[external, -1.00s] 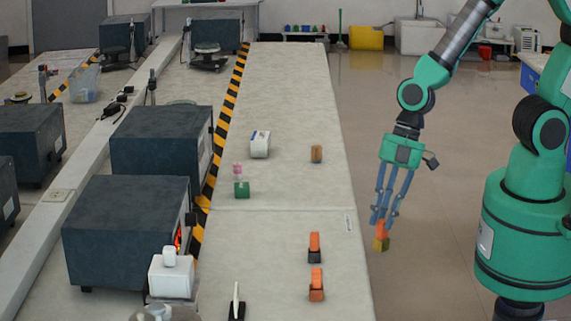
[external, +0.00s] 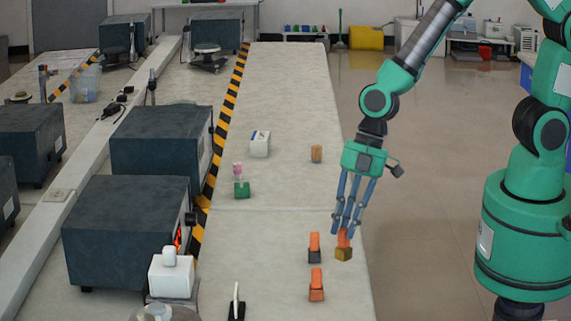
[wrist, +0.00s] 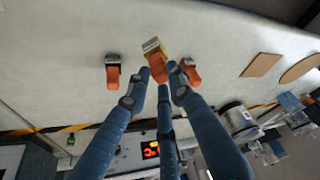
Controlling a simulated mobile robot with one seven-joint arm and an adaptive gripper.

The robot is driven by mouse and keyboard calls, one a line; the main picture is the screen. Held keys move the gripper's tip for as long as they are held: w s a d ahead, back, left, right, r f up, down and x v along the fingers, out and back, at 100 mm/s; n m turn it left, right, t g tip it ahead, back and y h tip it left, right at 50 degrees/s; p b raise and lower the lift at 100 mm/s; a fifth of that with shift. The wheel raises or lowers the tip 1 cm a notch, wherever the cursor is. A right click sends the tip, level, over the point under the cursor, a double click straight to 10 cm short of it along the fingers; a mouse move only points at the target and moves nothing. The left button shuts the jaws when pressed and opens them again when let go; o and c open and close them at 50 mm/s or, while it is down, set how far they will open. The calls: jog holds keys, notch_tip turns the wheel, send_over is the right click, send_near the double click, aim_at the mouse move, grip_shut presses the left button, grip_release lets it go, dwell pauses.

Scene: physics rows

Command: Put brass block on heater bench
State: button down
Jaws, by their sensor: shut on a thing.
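The brass block (external: 344,254) has an orange top and hangs below my gripper (external: 344,229), over the right part of the pale bench (external: 275,235). My gripper is shut on its orange top. In the wrist view the brass block (wrist: 153,46) shows beyond the fingertips (wrist: 155,80). I cannot tell for sure which surface is the heater bench. A dark box (external: 125,235) with a red glow at its front stands at the left of the pale bench, and a red lit display (wrist: 150,149) shows in the wrist view.
Two orange-topped blocks, one dark-based (external: 314,248) and one orange-based (external: 316,286), stand left of the held block.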

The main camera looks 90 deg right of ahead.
jog(key=shift+w+a+f, duration=0.1)
jog(key=shift+w+a, duration=0.15)
jog(key=shift+w, duration=0.7)
jog(key=shift+w+a+f, duration=0.1)
jog(key=shift+w+a, duration=0.2)
jog(key=shift+w, duration=0.6)
jog(key=shift+w+a+f, duration=0.1)
jog(key=shift+w+a, duration=0.15)
jog(key=shift+w, duration=0.7)
jog(key=shift+w, duration=0.1)
jog(key=shift+d+b+x, duration=0.2)
jog(key=shift+b+x, duration=0.1)
jog(key=shift+x, duration=0.55)
jog(key=shift+d+b+x, duration=0.15)
jog(key=shift+b+x, duration=0.1)
jog(key=shift+x, duration=0.65)
jog(key=shift+f, duration=0.3)
jog(key=c, duration=1.5)
grip_release()
jog(key=shift+r, duration=0.1)
